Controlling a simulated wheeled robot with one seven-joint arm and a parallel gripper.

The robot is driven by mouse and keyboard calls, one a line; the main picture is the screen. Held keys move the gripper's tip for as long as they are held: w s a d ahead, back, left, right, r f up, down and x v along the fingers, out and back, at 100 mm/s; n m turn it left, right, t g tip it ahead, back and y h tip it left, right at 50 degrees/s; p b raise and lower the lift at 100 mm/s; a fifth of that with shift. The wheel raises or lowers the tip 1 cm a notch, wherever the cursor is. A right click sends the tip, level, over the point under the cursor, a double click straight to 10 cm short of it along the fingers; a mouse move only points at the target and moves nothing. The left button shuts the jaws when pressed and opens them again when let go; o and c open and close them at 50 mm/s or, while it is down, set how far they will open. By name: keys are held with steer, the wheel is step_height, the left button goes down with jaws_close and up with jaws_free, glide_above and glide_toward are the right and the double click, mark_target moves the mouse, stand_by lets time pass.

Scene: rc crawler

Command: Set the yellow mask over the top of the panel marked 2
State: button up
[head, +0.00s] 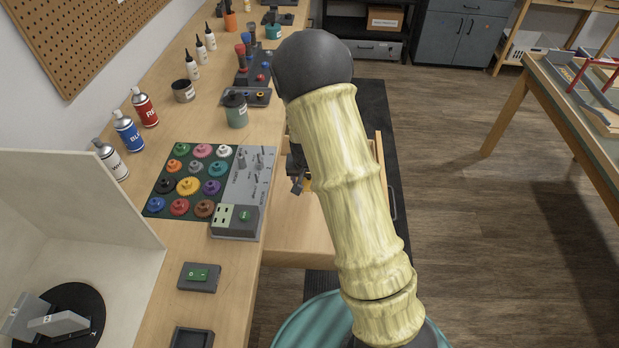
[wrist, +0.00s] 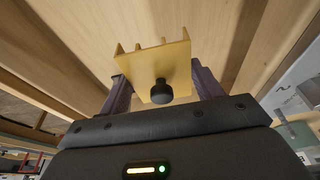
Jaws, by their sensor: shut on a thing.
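My gripper (wrist: 158,74) is shut on the yellow mask (wrist: 166,58), with one dark finger on each side of it. The mask is a yellow channel-like piece with thin upright walls and a black round knob facing the wrist camera. In the head view my gripper (head: 297,178) is over the open drawer, mostly hidden behind my arm; only a sliver of the mask (head: 308,185) shows. Two grey panels (head: 60,322) stand on a black turntable (head: 88,298) in the pale booth at lower left. I cannot read which is marked 2.
The open drawer (head: 290,243) juts from the bench. On the bench are a gear board (head: 160,188), a grey control unit (head: 237,222), a green-switch box (head: 199,277) and spray cans (head: 128,131). The booth's side wall (head: 92,195) stands between my gripper and the turntable.

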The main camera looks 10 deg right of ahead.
steer(key=shift+s+d+r+p, duration=0.2)
steer(key=shift+r+p, duration=0.35)
steer(key=shift+p, duration=0.45)
steer(key=s+r+n+y+p, duration=0.1)
steer(key=s+r+n+p, duration=0.2)
steer(key=p, duration=1.4)
step_height(320, 180, up, 5)
steer(key=s, duration=0.2)
steer(key=shift+s+f+n+p, duration=0.2)
steer(key=shift+s+n+p, duration=0.1)
steer(key=shift+p, duration=0.1)
